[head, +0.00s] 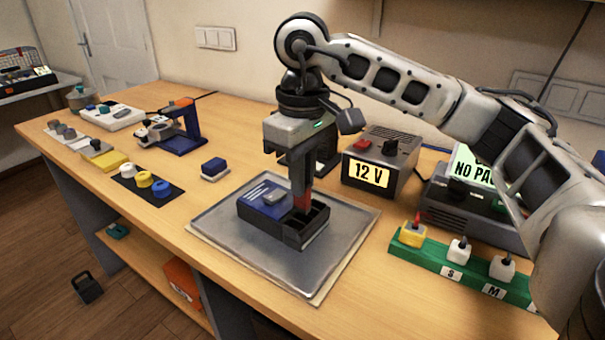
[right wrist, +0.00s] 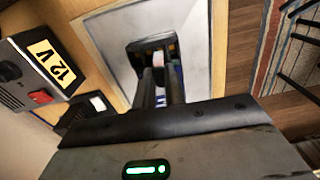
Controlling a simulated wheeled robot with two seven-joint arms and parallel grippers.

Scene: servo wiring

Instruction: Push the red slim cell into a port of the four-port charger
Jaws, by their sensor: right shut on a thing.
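The four-port charger (head: 265,222) is a dark box with a blue label, lying on a grey metal plate (head: 222,224). Its open ports are at the right end of its top. My right gripper (head: 303,192) points down over these ports, shut on the red slim cell (head: 303,203). The cell is upright, its lower end at the ports; I cannot tell how deep it sits. In the right wrist view the fingers (right wrist: 161,85) reach toward the charger (right wrist: 148,46), and the cell is mostly hidden. My left gripper is not in view.
A 12 V power unit (head: 381,164) and a larger grey unit (head: 463,212) stand behind and right. A green rack (head: 436,257) with several plugs is at the right. A blue block (head: 214,168) and a black mat (head: 127,183) lie left.

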